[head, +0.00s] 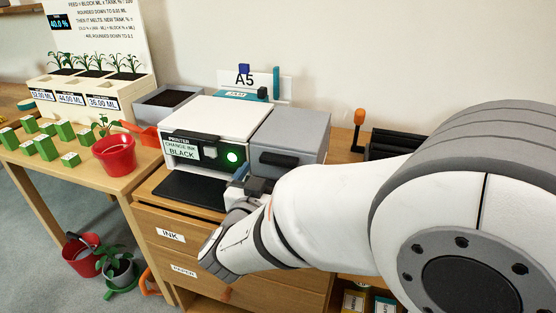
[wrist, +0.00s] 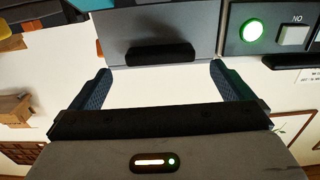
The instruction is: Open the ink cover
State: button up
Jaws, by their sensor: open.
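The printer (head: 205,117) stands on the wooden desk, with a white body and a sign reading "CHANGE INK BLACK". Its grey ink cover (head: 292,130) is on the right side and looks shut. The cover's dark handle (head: 279,159) is on the front. In the wrist view, the grey cover (wrist: 190,25) and its handle (wrist: 160,56) are ahead, the handle lying between the fingers' lines. My gripper (wrist: 160,70) is open and empty. In the head view my gripper (head: 247,182) is just in front of the printer, left of and below the handle, partly hidden by my arm.
A lit green button (head: 232,156) is left of the cover. A dark paper tray (head: 190,187) juts out in front. Drawers labelled INK (head: 171,235) and PAPER (head: 183,271) are below. A red pot (head: 114,153) stands on the left table.

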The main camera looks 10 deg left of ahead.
aim_at(277, 163)
jog(key=w+b, duration=0.1)
jog(key=w, duration=0.4)
jog(key=shift+d, duration=0.2)
